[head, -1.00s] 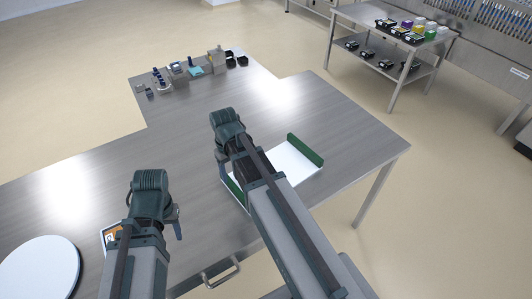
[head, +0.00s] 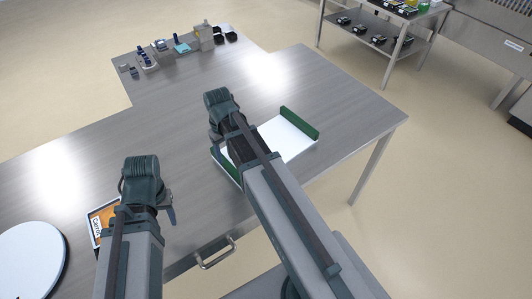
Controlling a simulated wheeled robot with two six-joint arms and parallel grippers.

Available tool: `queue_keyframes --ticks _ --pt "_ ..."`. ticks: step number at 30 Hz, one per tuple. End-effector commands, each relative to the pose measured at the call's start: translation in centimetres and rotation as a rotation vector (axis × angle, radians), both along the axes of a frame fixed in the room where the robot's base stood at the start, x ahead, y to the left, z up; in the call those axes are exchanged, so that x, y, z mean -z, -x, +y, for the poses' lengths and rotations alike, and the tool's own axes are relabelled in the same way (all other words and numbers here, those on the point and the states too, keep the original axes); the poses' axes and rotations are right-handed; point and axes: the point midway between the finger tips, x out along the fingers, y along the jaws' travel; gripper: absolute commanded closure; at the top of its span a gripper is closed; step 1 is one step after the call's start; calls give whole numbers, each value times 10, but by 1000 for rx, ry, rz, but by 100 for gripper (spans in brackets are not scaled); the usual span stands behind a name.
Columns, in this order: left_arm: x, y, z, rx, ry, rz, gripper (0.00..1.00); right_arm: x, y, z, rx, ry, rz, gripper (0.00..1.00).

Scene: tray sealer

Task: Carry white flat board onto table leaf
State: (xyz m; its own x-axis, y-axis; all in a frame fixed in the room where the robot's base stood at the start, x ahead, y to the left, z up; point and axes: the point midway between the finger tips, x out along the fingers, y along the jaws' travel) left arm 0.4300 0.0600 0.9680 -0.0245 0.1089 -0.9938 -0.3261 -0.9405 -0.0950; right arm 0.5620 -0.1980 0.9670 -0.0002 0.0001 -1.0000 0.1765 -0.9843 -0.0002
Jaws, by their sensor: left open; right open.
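A white flat board (head: 289,139) with green raised strips along two opposite edges lies on the brushed-steel table (head: 330,95), near its front right edge. My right arm crosses in front of it and hides its middle. My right gripper (head: 218,158) is at the board's left green strip, mostly hidden by its own arm; contact cannot be told. My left gripper (head: 168,207) is open, to the left of the board and beside an orange-labelled packet (head: 103,216). I cannot tell which part of the table is the leaf.
A round white disc (head: 30,262) is at the lower left. Several small dark and grey items (head: 150,58) stand on the table's back left part. A handle (head: 215,252) juts from the front edge. A steel shelf cart (head: 400,45) stands beyond. The table's middle is clear.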

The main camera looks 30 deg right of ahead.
Motion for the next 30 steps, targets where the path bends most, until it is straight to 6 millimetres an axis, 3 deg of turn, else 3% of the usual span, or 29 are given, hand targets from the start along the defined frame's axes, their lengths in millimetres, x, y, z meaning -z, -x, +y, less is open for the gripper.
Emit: queue_keyframes --ticks 2,13,24,30 --pt "13 0 0 0 0 0 50 13 0 0 0 0 0 38" --pt "21 0 0 0 0 0 50 21 0 1 0 0 0 38" --pt "64 0 0 0 0 0 50 64 -2 4 0 0 0 38" --pt "65 0 0 0 0 0 50 65 -2 4 0 0 0 38"
